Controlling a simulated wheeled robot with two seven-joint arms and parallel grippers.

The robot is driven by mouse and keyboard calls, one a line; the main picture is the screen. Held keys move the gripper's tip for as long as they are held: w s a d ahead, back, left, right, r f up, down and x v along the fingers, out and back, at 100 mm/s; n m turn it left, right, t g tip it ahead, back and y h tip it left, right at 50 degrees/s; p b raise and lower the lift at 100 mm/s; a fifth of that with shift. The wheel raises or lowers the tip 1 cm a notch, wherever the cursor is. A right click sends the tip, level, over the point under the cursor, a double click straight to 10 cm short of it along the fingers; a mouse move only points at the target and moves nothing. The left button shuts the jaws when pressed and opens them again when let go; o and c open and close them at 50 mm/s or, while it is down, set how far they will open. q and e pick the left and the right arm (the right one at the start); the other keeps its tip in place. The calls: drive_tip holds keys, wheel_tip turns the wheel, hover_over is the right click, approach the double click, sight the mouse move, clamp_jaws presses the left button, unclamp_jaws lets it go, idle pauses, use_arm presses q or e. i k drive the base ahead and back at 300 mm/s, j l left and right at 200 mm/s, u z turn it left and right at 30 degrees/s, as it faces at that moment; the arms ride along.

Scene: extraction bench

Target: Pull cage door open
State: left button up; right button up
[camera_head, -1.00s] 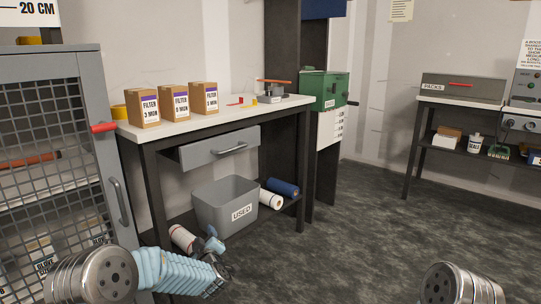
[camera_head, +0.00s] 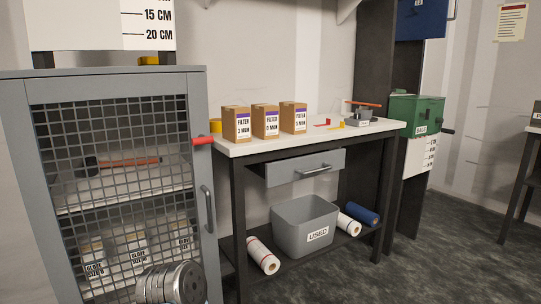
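The cage door (camera_head: 122,180) is a grey frame with wire mesh on the cabinet at the left. It looks shut. Its grey vertical handle (camera_head: 208,209) is on the right side of the frame, and a red latch or knob (camera_head: 202,141) sticks out above it. Through the mesh I see a dark tool with an orange handle (camera_head: 130,162) on the upper shelf and several glove boxes (camera_head: 137,247) below. A rounded metal part of my arm shows at the bottom, in front of the door's lower part. Neither gripper's fingers are in view.
A white-topped bench (camera_head: 290,140) stands right of the cage with several filter boxes (camera_head: 265,121). A grey USED bin (camera_head: 304,226) and paper rolls (camera_head: 263,255) sit below. The floor at the right is clear.

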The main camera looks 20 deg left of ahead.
sight(17, 96)
drive_tip(key=u, duration=1.6)
